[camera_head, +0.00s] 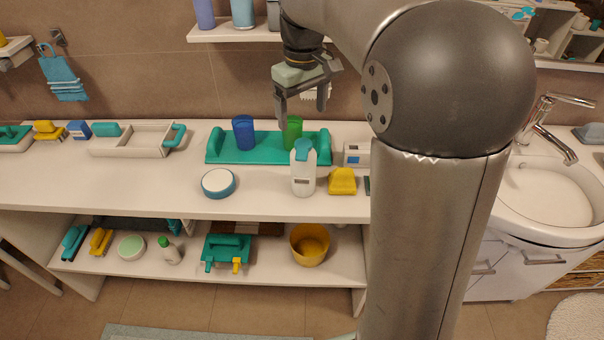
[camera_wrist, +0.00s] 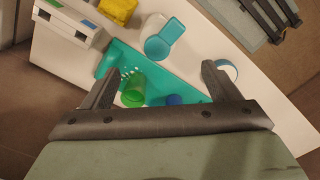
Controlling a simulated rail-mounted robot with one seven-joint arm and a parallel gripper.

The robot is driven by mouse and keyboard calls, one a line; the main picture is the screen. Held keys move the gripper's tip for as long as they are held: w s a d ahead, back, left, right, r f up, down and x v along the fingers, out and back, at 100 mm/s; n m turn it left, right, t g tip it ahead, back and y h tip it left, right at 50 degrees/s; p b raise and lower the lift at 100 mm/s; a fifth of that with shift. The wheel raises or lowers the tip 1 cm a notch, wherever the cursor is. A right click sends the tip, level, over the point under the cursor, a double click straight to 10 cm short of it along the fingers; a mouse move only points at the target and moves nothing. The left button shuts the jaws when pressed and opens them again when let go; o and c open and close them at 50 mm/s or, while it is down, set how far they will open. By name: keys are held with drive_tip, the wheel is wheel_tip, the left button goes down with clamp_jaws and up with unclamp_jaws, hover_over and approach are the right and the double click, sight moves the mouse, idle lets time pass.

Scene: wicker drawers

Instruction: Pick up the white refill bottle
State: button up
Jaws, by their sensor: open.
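The white refill bottle (camera_head: 304,181) with a teal cap stands upright on the counter, in front of the teal tray (camera_head: 262,150). In the wrist view the bottle (camera_wrist: 152,23) shows near the top, beyond the fingertips, its teal cap toward me. My gripper (camera_head: 303,108) is open and empty. It hangs above the tray, higher than the bottle and apart from it. In the wrist view both fingers of my gripper (camera_wrist: 159,78) are spread over the tray.
A green cup (camera_head: 291,132) and a blue cup (camera_head: 243,132) stand on the tray, close behind the bottle. A yellow block (camera_head: 342,181) is just right of the bottle, a round blue-and-white container (camera_head: 218,183) to its left. A shelf (camera_head: 232,32) hangs above. The counter front is mostly clear.

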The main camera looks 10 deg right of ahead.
sight(303, 144)
wheel_tip(303, 144, down, 8)
drive_tip(key=shift+f, duration=0.25)
drive_tip(key=shift+w+d+f+p, duration=0.15)
drive_tip(key=shift+f+p, duration=0.2)
drive_tip(key=shift+f, duration=1)
drive_tip(key=shift+w+f+p, duration=0.1)
drive_tip(key=shift+f+p, duration=0.25)
drive_tip(key=shift+f, duration=1)
drive_tip(key=c, duration=1.5)
drive_tip(key=shift+r, duration=0.15)
